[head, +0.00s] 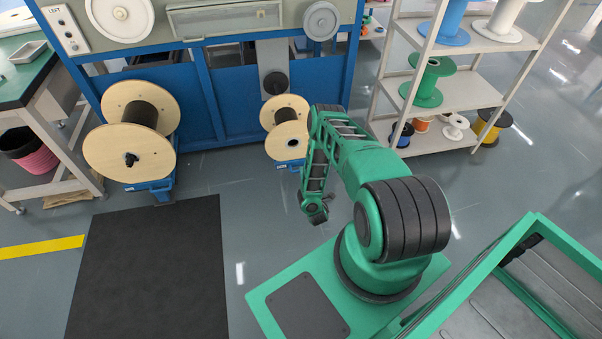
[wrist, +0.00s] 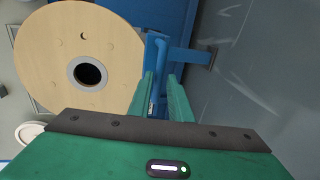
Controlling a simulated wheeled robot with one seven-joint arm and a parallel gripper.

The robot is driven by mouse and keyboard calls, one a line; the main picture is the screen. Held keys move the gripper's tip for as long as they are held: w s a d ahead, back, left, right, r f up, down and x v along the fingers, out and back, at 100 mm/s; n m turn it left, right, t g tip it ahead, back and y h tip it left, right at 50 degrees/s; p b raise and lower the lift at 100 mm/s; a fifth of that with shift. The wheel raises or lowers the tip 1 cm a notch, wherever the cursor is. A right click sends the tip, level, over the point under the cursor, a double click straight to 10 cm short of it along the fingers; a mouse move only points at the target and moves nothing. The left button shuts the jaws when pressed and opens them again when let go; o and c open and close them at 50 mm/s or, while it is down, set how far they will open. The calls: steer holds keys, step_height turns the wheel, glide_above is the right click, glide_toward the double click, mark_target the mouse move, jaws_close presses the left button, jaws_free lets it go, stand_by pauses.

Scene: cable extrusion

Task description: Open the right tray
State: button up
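The right tray (head: 290,167) is a low blue tray under the smaller wooden spool (head: 285,127), at the foot of the blue machine. It sits close in against the machine. My gripper (head: 318,212) hangs low in front and to the right of it in the head view. In the wrist view the tray's blue handle (wrist: 157,48) lies ahead of my gripper (wrist: 161,78), in line with the gap between its green fingers. The fingers are apart. I cannot tell whether they touch the handle. The spool (wrist: 103,41) fills the upper left of the wrist view.
A larger wooden spool (head: 108,151) stands on the left blue tray (head: 161,190). A white shelf rack (head: 437,140) with coloured spools stands to the right. A black mat (head: 150,270) and open grey floor lie in front of the machine.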

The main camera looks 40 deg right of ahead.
steer(key=v, duration=0.7)
steer(key=shift+s, duration=0.1)
